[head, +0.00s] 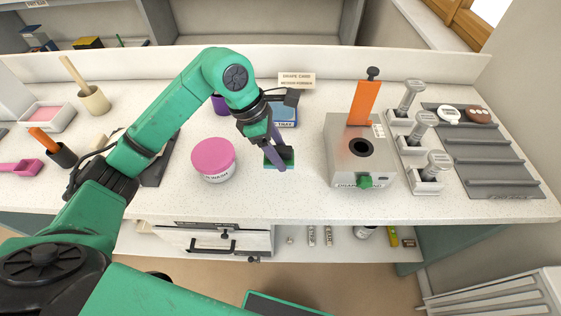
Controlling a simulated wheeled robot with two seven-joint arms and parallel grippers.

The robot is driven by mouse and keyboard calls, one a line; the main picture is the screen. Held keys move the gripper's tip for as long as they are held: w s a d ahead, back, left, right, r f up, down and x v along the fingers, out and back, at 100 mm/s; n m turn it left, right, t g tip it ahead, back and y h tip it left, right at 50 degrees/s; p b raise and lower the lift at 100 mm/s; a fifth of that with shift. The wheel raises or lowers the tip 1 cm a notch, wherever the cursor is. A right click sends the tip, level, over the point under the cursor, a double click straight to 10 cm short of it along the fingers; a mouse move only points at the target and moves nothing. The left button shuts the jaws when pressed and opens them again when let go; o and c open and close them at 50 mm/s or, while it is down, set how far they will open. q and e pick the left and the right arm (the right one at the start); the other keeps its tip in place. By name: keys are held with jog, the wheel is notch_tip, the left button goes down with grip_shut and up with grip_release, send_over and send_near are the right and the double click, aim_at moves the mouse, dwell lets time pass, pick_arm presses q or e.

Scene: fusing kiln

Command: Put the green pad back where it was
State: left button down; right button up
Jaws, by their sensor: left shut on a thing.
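The green pad (270,165) is small and dark green, near the middle of the bench in the head view. My left gripper (279,154) reaches down over it from the upper left and is shut on it. The fingers hide part of the pad, and I cannot tell whether it touches the bench top. A blue tray (288,123) with a partly hidden label lies just behind the gripper. My right gripper is not in view.
A pink-lidded jar (213,157) stands left of the gripper. A metal box (345,145) with an orange upright plate (366,101) stands to the right. Beyond it are several grey-handled tools in white holders (425,178) and a ribbed grey rack (490,160). The bench front strip is clear.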

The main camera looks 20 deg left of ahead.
aim_at(278, 173)
pick_arm(q)
notch_tip(278, 173, down, 5)
jog(key=shift+a+r+p, duration=0.1)
jog(key=shift+r+p, duration=0.1)
jog(key=shift+p, duration=0.1)
jog(key=shift+f, duration=0.35)
jog(key=shift+c, duration=0.7)
grip_release()
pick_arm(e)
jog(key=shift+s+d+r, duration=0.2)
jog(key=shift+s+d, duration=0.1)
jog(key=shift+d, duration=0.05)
pick_arm(q)
jog(key=shift+r, duration=0.35)
jog(key=b+v, duration=0.1)
jog(key=v, duration=1)
jog(key=shift+a+r+b, duration=0.2)
jog(key=shift+r+b, duration=0.15)
jog(key=shift+b, duration=0.05)
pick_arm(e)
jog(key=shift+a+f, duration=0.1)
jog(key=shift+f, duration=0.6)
